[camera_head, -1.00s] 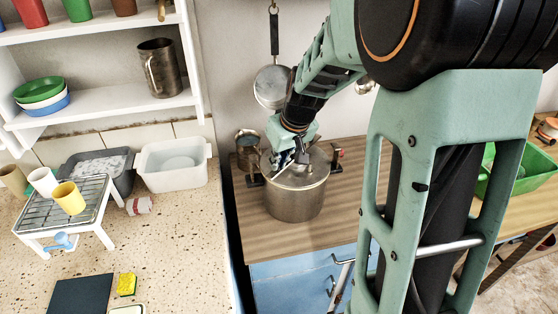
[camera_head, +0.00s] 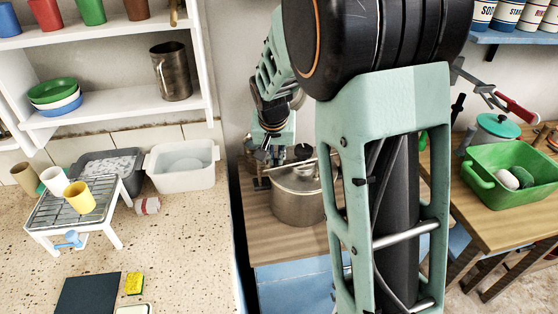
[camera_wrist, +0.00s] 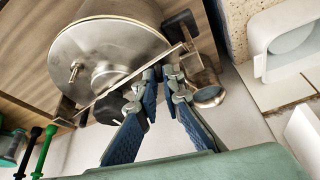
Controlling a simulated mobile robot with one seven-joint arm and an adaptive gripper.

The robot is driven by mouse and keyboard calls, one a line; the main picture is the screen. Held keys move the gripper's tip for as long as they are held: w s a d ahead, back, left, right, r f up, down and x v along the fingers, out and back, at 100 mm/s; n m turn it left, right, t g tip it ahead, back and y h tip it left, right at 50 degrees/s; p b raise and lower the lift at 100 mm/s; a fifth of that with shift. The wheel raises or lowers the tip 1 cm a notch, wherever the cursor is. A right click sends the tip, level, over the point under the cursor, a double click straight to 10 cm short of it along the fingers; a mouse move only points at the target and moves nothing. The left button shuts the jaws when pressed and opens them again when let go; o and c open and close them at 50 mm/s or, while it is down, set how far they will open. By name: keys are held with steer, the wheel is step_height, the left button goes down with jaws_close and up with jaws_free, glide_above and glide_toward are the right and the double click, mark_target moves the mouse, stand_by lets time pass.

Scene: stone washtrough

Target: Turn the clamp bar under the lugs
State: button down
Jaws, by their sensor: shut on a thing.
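A round metal pot (camera_head: 298,207) with a flat lid stands on the wooden top, and it fills the upper left of the wrist view (camera_wrist: 115,10). A thin metal clamp bar (camera_wrist: 112,91) lies across the lid in the wrist view. Dark lugs sit at the pot's sides, one at left (camera_wrist: 66,108) and one at upper right (camera_wrist: 181,24). The bar's ends lie close to them; I cannot tell whether they are under. My gripper (camera_wrist: 160,74) is shut on the bar toward its right end. In the head view my gripper (camera_head: 270,155) is at the pot's back left.
A small round metal vessel (camera_wrist: 208,96) is close beside my gripper. A white basin (camera_head: 181,166) stands on the speckled counter at left. A green tub (camera_head: 512,190) is on the table at right. My arm hides the pot's right side.

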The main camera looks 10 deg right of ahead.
steer(key=shift+w+m+h+b, duration=0.3)
steer(key=shift+w+m, duration=0.4)
steer(key=shift+m, duration=0.3)
steer(key=c, duration=2.1)
jaws_free()
